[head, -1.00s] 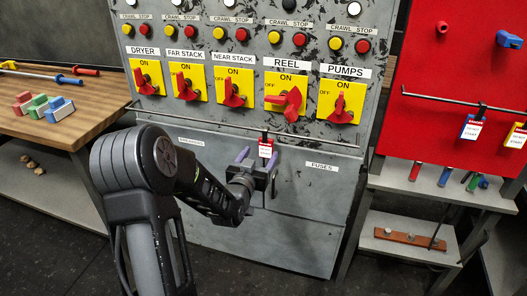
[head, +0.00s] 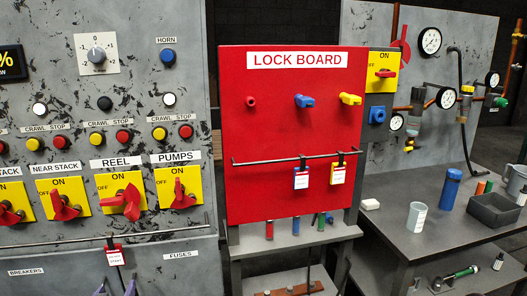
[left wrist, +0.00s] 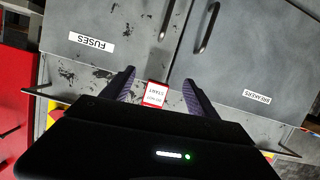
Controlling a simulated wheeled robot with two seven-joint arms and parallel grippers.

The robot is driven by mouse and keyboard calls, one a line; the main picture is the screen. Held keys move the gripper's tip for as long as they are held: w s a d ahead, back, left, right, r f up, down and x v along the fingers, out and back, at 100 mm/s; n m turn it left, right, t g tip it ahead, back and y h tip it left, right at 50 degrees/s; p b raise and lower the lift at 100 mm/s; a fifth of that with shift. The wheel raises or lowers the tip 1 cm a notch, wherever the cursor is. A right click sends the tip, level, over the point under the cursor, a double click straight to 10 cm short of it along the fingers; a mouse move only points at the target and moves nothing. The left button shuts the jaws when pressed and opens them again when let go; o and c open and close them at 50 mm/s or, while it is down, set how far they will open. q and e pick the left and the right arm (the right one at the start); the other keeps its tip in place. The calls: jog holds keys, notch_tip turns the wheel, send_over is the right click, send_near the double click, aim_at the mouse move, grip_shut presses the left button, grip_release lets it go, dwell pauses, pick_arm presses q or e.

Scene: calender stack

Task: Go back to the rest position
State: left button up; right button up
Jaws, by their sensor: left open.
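My left gripper (head: 116,285) shows at the bottom edge of the head view, in front of the grey cabinet's lower panel. Its two purple fingers are open with a gap between them; the rest of the arm is out of view. A red and white tag (head: 115,254) hangs from the cabinet rail (head: 50,244) just above the fingertips. In the left wrist view, which is upside down, the tag (left wrist: 155,94) appears between the open fingers (left wrist: 159,80). I cannot tell whether they touch it. My right gripper is not in view.
The red lock board (head: 290,130) holds a rail with two hanging tags. The grey cabinet carries red switches on yellow plates, including PUMPS (head: 179,187). A dark table (head: 400,240) with a blue bottle (head: 450,189), a cup and a tray stands at right.

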pick_arm(q)
jog(key=s+d+f+g+h+p, duration=0.1)
jog(key=s+d+f+g+h, duration=0.25)
jog(key=d+f, duration=0.55)
jog(key=s+d+f+g+h+p, duration=0.1)
jog(key=s+d+f+g+h, duration=0.15)
jog(key=s+d+f, duration=0.45)
jog(key=s+d+f+m+g+h+p, duration=0.1)
jog(key=s+d+f+g, duration=0.2)
jog(key=s+d, duration=0.5)
jog(key=s+d+f+m+g+h+p, duration=0.1)
jog(key=s+d+f+g, duration=0.3)
jog(key=s+d, duration=0.5)
jog(key=d+f+m+h, duration=0.1)
jog(key=d, duration=0.4)
jog(key=shift+s+f, duration=0.2)
jog(key=shift+f, duration=0.2)
jog(key=shift+a, duration=0.1)
